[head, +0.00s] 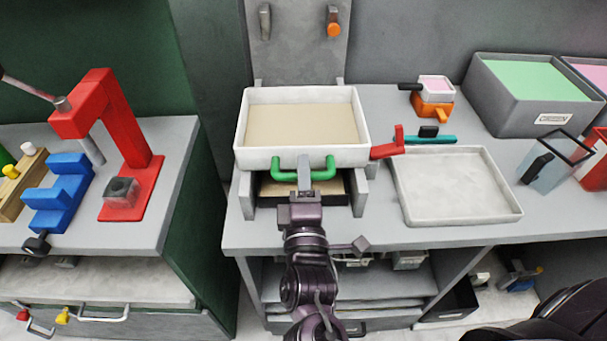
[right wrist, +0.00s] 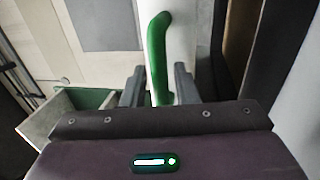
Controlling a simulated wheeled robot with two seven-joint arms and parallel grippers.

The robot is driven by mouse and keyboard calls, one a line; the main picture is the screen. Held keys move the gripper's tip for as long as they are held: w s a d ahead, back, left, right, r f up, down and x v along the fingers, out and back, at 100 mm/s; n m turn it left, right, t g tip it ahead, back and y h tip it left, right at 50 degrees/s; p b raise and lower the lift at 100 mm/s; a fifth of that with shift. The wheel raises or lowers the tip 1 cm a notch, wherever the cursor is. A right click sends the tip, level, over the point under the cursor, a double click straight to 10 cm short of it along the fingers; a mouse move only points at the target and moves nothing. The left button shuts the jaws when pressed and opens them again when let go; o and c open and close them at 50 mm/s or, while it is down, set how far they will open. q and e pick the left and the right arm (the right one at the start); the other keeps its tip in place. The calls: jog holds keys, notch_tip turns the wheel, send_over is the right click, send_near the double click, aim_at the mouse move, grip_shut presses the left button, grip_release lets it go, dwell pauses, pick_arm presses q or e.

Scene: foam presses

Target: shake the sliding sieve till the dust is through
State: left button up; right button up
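The sliding sieve (head: 252,156) is a white box with a flat beige layer inside; I cannot tell dust from mesh there. It sits over grey rails (head: 360,194) on the bench. Its green handle (head: 288,175) is on the front and also shows in the right wrist view (right wrist: 158,40). My right gripper (head: 304,172) comes up from the front and is shut on the middle of the handle, one finger on each side in the right wrist view (right wrist: 160,88). Below the sieve, a brownish surface (head: 330,188) shows between the rails. My left gripper is not in view.
A shallow white tray (head: 455,213) lies to the right of the sieve. A red piece (head: 388,150) is close to the sieve's right side. Behind stand an orange and white block (head: 432,105) and a grey bin (head: 500,112). A red press (head: 105,110) stands on the left bench.

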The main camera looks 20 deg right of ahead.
aim_at(302, 143)
grip_shut()
jog(key=shift+w+r, duration=0.1)
jog(key=shift+w, duration=0.05)
jog(key=p+x, duration=0.1)
jog(key=x, duration=0.1)
jog(key=f+p+x, duration=0.1)
jog(key=x, duration=0.2)
jog(key=p+x, duration=0.1)
jog(key=x, duration=0.2)
jog(key=shift+w+f+p, duration=0.15)
jog(key=shift+f+p, duration=0.15)
jog(key=shift+p, duration=0.05)
grip_release()
jog(key=shift+o, duration=1)
jog(key=shift+w+f, duration=0.1)
jog(key=shift+w, duration=0.1)
